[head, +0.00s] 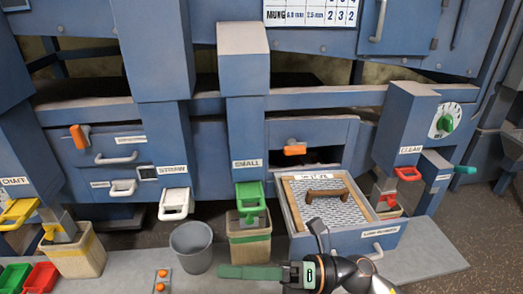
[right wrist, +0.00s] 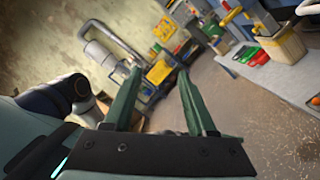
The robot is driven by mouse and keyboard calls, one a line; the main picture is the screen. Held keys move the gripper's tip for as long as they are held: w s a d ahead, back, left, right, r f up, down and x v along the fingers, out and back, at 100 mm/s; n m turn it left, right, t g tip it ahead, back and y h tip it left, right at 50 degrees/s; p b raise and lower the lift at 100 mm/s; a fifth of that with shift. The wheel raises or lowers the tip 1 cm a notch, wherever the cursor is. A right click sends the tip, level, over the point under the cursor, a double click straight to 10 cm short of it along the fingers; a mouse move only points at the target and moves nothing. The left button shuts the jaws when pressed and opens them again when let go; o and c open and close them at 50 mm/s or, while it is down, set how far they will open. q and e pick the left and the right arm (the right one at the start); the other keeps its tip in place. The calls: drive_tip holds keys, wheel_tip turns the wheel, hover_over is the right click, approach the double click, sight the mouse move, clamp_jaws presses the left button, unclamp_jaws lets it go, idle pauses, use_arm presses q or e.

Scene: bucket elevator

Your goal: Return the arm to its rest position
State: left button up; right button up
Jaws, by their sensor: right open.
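My right gripper (head: 222,272) shows at the bottom middle of the head view, with its green fingers pointing left. It is in front of the low ledge, below the grey bucket and the bin with the green handle. In the right wrist view its two green fingers (right wrist: 158,100) stand apart with nothing between them. My right arm comes in from the bottom right of the head view. My left gripper does not show in either view.
A blue machine (head: 225,150) fills the back. A grey bucket (head: 192,246), a bin (head: 250,248) and a drawer with a screen (head: 343,240) stand along the ledge (head: 430,262). Red (head: 42,278) and green trays lie at lower left. Open floor shows in the right wrist view.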

drive_tip(key=w+d+f+m+t+h, duration=0.2)
drive_tip(key=w+d+m+t, duration=0.1)
drive_tip(key=m+t, duration=0.6)
drive_tip(key=w+d+f+m+t+h, duration=0.2)
drive_tip(key=w+d+m+t, duration=0.3)
drive_tip(key=m, duration=0.7)
drive_tip(key=s+d+f+m+t+h, duration=0.1)
drive_tip(key=d+f+m+t+h, duration=0.35)
drive_tip(key=f+m+h, duration=0.45)
drive_tip(key=s+d+f+m+g+h, duration=0.2)
drive_tip(key=s+d+f+m+g, duration=0.2)
drive_tip(key=s+f, duration=0.3)
drive_tip(key=s+d+f+m+g+h, duration=0.2)
drive_tip(key=s+d+f+m+g, duration=0.2)
drive_tip(key=s+f+m, duration=0.3)
wheel_tip(320, 180, down, 5)
drive_tip(key=shift+s+d+f+p, duration=0.2)
drive_tip(key=shift+s+d+p, duration=0.1)
drive_tip(key=shift+s, duration=0.1)
drive_tip(key=shift+c, duration=0.2)
